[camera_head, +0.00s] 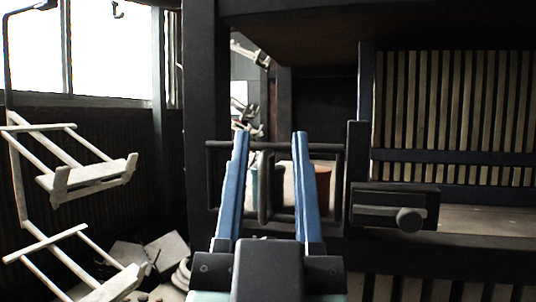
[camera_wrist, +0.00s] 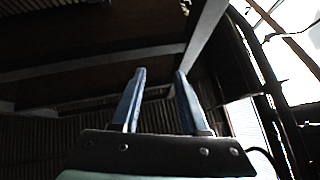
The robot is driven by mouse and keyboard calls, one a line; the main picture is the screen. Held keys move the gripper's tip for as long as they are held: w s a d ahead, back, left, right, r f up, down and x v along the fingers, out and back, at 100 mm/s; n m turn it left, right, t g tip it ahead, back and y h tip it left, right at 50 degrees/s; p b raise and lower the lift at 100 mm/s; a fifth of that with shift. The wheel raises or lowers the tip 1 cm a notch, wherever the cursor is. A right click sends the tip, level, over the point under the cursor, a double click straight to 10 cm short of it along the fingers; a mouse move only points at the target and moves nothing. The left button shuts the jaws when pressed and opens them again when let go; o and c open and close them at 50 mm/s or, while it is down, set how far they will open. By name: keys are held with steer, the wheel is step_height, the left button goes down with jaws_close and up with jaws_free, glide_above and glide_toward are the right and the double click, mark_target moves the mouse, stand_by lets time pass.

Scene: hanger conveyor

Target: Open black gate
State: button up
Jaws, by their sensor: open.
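The black gate (camera_head: 264,190) is a low barred frame across the opening in the middle of the head view. It looks shut, and my fingers hide part of it. My gripper (camera_head: 271,135) is open and empty, its two blue fingers pointing forward and up in front of the gate. I cannot tell from this view how far apart they are from it. In the wrist view my gripper (camera_wrist: 160,72) has nothing between its fingers, and I cannot make out the gate there.
A black box with a round knob (camera_head: 408,220) sits right of the gate. White hanger racks (camera_head: 90,178) hang at the left by a window. A dark post (camera_head: 205,80) stands left of the opening. A slatted panel (camera_head: 450,105) fills the right. Pale debris (camera_head: 150,255) lies low at left.

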steer(key=w+g+p, duration=0.2)
steer(key=w+p, duration=0.2)
steer(key=p, duration=0.4)
steer(key=g+p, duration=0.6)
steer(key=p, duration=1.5)
glide_toward(262, 185)
steer(key=w, duration=0.4)
steer(key=w+p, duration=0.1)
steer(key=w, duration=0.4)
steer(key=w+p, duration=0.1)
steer(key=w, duration=0.3)
steer(key=shift+w+d, duration=0.35)
steer(key=shift+d, duration=0.05)
jaws_close()
steer(key=shift+a, duration=0.1)
